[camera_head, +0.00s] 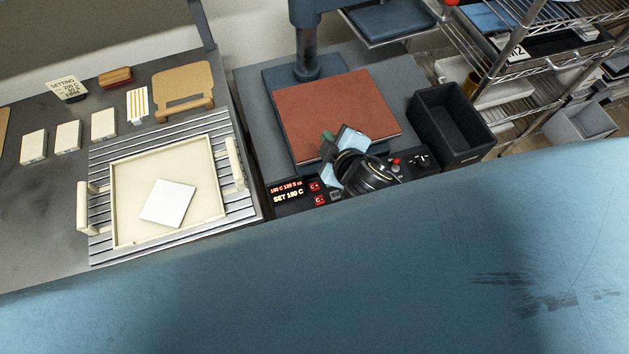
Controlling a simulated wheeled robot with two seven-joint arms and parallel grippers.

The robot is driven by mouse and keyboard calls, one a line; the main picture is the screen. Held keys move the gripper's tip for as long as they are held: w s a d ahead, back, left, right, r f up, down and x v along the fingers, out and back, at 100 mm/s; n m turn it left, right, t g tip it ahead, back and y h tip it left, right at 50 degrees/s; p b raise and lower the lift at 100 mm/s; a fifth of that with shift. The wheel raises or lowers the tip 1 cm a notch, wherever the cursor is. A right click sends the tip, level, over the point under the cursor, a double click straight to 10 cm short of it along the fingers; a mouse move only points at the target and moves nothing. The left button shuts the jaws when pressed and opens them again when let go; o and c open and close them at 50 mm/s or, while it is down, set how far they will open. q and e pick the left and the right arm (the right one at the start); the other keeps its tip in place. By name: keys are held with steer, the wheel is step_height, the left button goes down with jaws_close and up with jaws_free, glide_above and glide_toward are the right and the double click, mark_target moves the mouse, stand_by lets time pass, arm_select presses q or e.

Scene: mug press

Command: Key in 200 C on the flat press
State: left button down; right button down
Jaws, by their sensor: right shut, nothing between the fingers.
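The flat press has a red-brown pad (335,105) on its dark base. Its control panel sits along the front edge. The lit display (287,191) has a red upper line and a lower line that seems to read SET 190 C; the digits are small. Two red buttons, upper (315,186) and lower (319,200), lie just right of the display. My right gripper (345,150) is over the middle of the panel, right of these buttons, shut and empty. Its fingertips are hard to make out, and it hides part of the panel. My left gripper is out of view.
A cream tray (117,205) holding a white tile (168,203) sits on a slatted rack at left. A setting card (67,88) stands behind several white boxes. A black bin (450,123) and wire shelves are right of the press. A red knob (395,161) is on the panel.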

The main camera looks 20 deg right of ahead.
steer(key=w+a+r+n+t+y, duration=0.35)
steer(key=a+r+n+y, duration=0.25)
steer(key=a+n, duration=0.3)
step_height(320, 180, down, 5)
steer(key=s+a+n+g+y, duration=0.15)
steer(key=n+g+y, duration=0.4)
steer(key=n, duration=0.75)
steer(key=s+d+f+n+g+h, duration=0.2)
steer(key=d+f+n+g+h, duration=0.1)
steer(key=d+f+n+g, duration=0.3)
step_height(320, 180, down, 4)
steer(key=shift+s+d+r+n+g+p, duration=0.15)
steer(key=shift+s+d+n+g+p, duration=0.15)
steer(key=shift+d+n, duration=0.7)
steer(key=shift+d+h, duration=0.1)
steer(key=shift+h, duration=0.15)
step_height(320, 180, down, 8)
steer(key=b, duration=0.8)
steer(key=shift+b, duration=0.35)
steer(key=shift+f, duration=0.4)
